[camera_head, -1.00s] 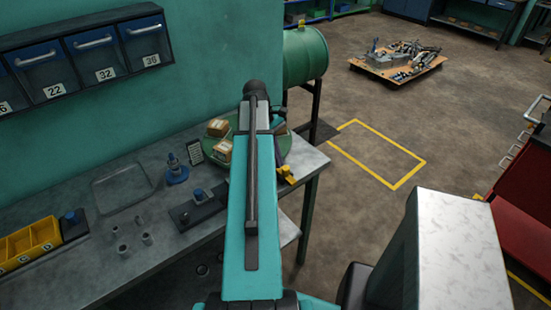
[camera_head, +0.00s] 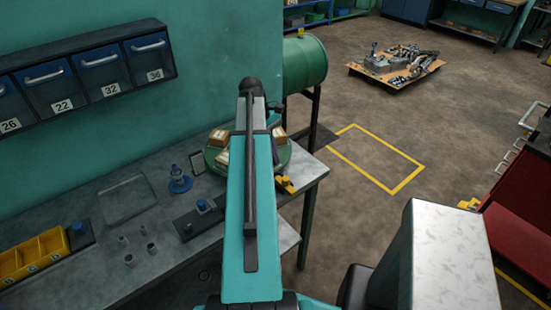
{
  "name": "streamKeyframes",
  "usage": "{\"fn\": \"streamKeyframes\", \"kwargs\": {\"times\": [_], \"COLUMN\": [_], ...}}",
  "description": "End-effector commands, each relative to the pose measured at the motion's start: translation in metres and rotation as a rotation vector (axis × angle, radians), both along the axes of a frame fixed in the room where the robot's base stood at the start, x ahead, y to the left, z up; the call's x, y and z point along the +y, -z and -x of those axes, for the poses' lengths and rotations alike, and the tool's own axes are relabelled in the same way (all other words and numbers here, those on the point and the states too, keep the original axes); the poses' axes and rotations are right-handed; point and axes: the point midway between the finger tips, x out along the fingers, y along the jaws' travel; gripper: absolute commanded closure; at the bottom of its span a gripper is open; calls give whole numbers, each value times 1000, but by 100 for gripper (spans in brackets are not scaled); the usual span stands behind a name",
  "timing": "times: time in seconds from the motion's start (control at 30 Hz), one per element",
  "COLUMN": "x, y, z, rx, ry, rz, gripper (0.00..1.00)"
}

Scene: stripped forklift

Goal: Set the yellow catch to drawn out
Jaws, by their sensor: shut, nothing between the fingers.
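A small yellow part (camera_head: 286,185), which looks like the yellow catch, sits at the right end of the grey workbench, just below the green round tray. It is small and partly beside my arm, so I cannot tell whether it is drawn out or pushed in. My teal arm reaches up the middle of the view, over the bench and just left of the yellow part. My gripper's fingers cannot be made out; the arm hides that area.
The green round tray (camera_head: 284,157) carries small boxes (camera_head: 219,138). The workbench (camera_head: 120,255) also holds a blue-based stand (camera_head: 179,181), a dark block (camera_head: 190,227) and yellow bins (camera_head: 35,252). Drawers (camera_head: 97,62) hang on the wall. A green drum (camera_head: 305,62) stands behind.

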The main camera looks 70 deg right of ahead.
Motion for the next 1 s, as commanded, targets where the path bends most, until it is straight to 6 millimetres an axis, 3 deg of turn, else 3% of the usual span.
{"fn": "streamKeyframes", "kwargs": {"times": [0.4,1.0], "x": [-4,-4], "y": [-37,-38], "z": [-15,-16], "rx": [-2,-1], "ry": [-8,-8], "rz": [2,2], "gripper": [100,100]}}
